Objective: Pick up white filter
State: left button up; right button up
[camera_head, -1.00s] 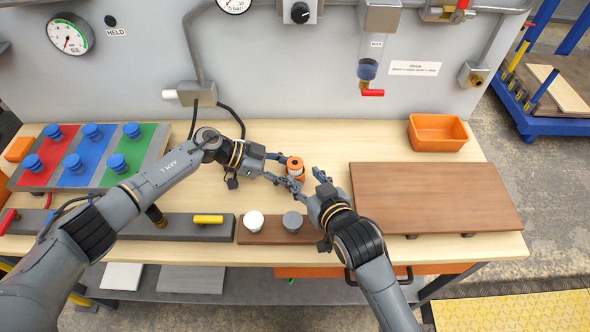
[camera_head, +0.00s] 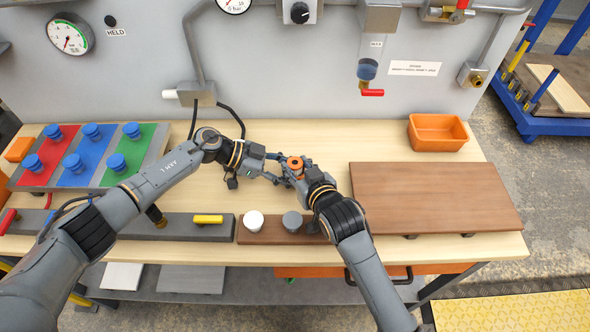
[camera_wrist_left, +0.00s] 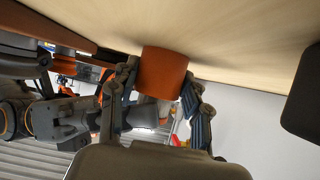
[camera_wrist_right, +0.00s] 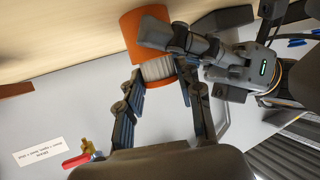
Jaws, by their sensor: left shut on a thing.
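An orange canister (camera_head: 295,163) stands on the bench in the middle of the head view. In the right wrist view it is an orange cylinder (camera_wrist_right: 146,30) with a whitish ribbed band (camera_wrist_right: 158,68). My left gripper (camera_head: 281,170) is shut on the canister from the left; its fingers flank the orange body (camera_wrist_left: 163,72) in the left wrist view. My right gripper (camera_wrist_right: 160,82) is open, its fingertips either side of the ribbed band. A white round piece (camera_head: 254,221) and a grey one (camera_head: 292,221) sit on a small brown board (camera_head: 272,236).
A large brown board (camera_head: 435,197) lies at right, with an orange bin (camera_head: 437,132) behind it. A rack with blue knobs (camera_head: 90,156) and a grey bar with a yellow handle (camera_head: 208,219) are at left. Bare bench lies behind the grippers.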

notch_tip(320, 180, up, 28)
dwell(0.5)
pick_arm(q)
jog(key=o, duration=0.9)
